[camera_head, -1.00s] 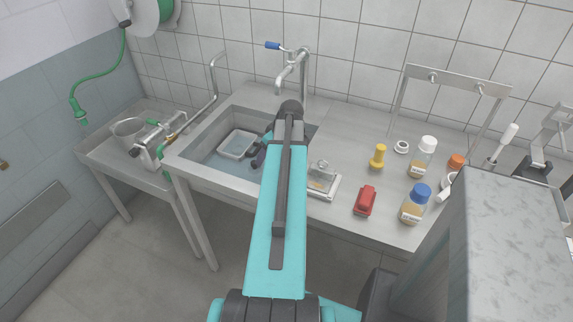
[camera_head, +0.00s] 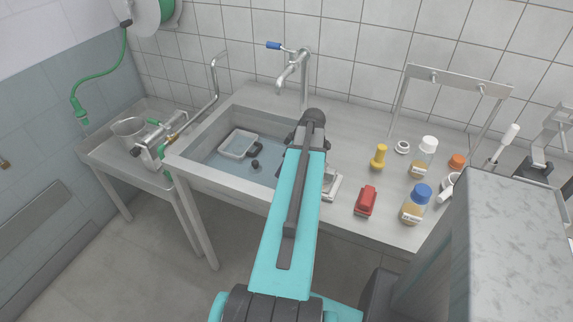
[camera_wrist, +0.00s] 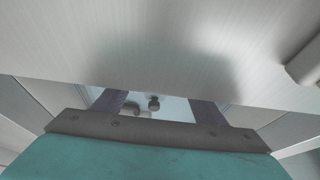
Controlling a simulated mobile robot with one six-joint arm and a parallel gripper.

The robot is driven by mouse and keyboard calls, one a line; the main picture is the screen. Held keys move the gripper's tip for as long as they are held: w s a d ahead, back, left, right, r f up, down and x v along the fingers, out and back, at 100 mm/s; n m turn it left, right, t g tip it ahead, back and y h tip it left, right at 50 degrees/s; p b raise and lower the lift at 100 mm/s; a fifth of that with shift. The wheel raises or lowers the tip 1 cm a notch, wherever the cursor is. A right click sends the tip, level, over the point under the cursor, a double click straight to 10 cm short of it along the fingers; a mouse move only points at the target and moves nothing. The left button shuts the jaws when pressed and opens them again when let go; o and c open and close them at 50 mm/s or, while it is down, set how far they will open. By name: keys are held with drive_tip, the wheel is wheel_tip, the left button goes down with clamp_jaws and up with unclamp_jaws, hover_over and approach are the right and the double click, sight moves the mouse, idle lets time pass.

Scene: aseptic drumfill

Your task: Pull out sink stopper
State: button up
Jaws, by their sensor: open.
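The sink stopper (camera_head: 255,165) is a small dark knob on the floor of the steel sink (camera_head: 205,170), with bluish water around it. It also shows in the wrist view (camera_wrist: 154,103), seen in the gap between my fingers and apart from them. My gripper (camera_wrist: 157,107) is open, with its two dark purple fingers spread and nothing between them in its grasp.
A pale tray (camera_head: 238,144) and a dark object (camera_head: 256,150) lie in the sink near the stopper. The faucet (camera_head: 302,75) rises behind the sink. A red object (camera_head: 366,200), a yellow object (camera_head: 379,157) and bottles (camera_head: 416,203) stand on the counter at right.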

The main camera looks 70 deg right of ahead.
drive_tip(key=p, duration=0.3)
approach(255, 162)
drive_tip(key=x, duration=0.5)
drive_tip(key=shift+w, duration=0.15)
drive_tip(key=p+x, duration=0.1)
drive_tip(key=x, duration=0.2)
drive_tip(key=shift+f, duration=0.3)
drive_tip(key=shift+x, duration=0.8)
drive_tip(key=c, duration=1.3)
drive_tip(key=shift+r, duration=0.8)
drive_tip(key=shift+r+p, duration=0.65)
drive_tip(key=shift+r, duration=1)
